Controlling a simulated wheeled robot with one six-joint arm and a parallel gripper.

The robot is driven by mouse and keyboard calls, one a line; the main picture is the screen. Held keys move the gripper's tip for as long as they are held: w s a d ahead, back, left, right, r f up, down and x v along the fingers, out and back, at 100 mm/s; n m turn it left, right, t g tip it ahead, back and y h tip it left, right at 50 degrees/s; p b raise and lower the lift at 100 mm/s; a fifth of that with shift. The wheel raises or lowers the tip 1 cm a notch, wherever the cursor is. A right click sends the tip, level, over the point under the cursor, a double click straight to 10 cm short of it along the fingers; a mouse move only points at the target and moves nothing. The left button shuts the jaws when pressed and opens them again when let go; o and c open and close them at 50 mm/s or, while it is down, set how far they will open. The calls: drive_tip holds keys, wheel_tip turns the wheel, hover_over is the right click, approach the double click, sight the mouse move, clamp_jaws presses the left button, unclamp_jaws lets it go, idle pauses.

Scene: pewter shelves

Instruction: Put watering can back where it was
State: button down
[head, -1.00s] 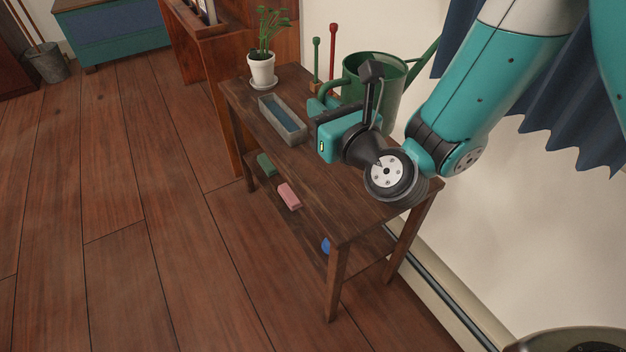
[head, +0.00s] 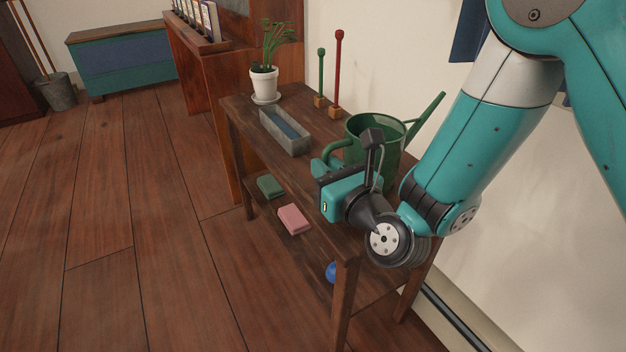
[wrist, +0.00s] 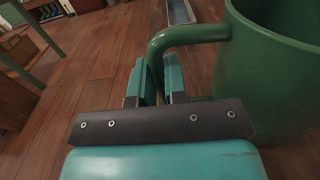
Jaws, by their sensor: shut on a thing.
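The green watering can (head: 392,135) is at the right end of the wooden shelf table, its spout pointing up and right. My gripper (head: 326,168) is at its left side, shut on the handle. In the wrist view, the gripper's teal fingers (wrist: 158,82) close around the can's curved handle, and the can's body (wrist: 275,75) fills the right side. The can looks upright. My wrist partly hides its lower body, so I cannot tell whether its base touches the table top.
On the table top (head: 250,118) stand a potted plant (head: 264,82), a grey tray (head: 286,132) and green and red posts (head: 338,75) on small blocks. The lower shelf holds a green block (head: 270,187), a pink block (head: 294,218) and a blue ball (head: 331,271).

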drive_tip(key=shift+f, duration=0.1)
drive_tip(key=c, duration=1.5)
unclamp_jaws()
drive_tip(key=shift+f, duration=0.1)
drive_tip(key=shift+c, duration=0.2)
drive_tip(key=o, duration=0.4)
